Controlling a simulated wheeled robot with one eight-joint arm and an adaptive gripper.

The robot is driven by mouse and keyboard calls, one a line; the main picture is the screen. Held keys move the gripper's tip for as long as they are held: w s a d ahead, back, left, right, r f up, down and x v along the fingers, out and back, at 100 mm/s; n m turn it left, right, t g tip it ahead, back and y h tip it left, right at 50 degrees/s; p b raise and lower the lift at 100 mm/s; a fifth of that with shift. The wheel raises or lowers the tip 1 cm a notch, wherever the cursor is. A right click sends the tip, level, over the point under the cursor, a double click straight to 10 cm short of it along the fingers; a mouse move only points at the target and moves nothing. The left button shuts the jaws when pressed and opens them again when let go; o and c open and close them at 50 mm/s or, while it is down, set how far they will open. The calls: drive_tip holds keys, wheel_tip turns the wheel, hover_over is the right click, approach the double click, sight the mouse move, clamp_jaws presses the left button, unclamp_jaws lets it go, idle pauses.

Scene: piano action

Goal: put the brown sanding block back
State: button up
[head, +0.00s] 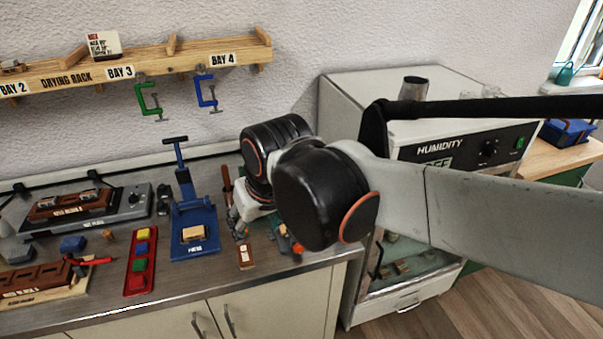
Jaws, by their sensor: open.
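A small brown block with a pale label (246,257) lies near the bench's front edge, right of the blue press. It may be the brown sanding block, but its label is too small to read. My gripper (240,229) is just behind and above this block, pointing down at the bench. It is open, and I see nothing held in it. My black and white arm hides much of the gripper and the bench to its right. Whether the fingers touch the block cannot be told.
The blue press (194,218) holds a tan piece. A red tray (139,284) with coloured pieces stands left of it. The hot plate (125,215) and brown moulds (36,280) are farther left. The drying rack (190,64) is on the wall; the humidity cabinet (345,100) stands right.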

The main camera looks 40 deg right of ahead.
drive_tip(key=shift+s+r+n+t, duration=0.1)
drive_tip(key=shift+s+n+t, duration=0.15)
drive_tip(key=shift+s+t, duration=0.6)
drive_tip(key=shift+s+r+n+t, duration=0.1)
drive_tip(key=shift+s+n+t, duration=0.15)
drive_tip(key=shift+s, duration=1.05)
drive_tip(key=shift+c, duration=0.6)
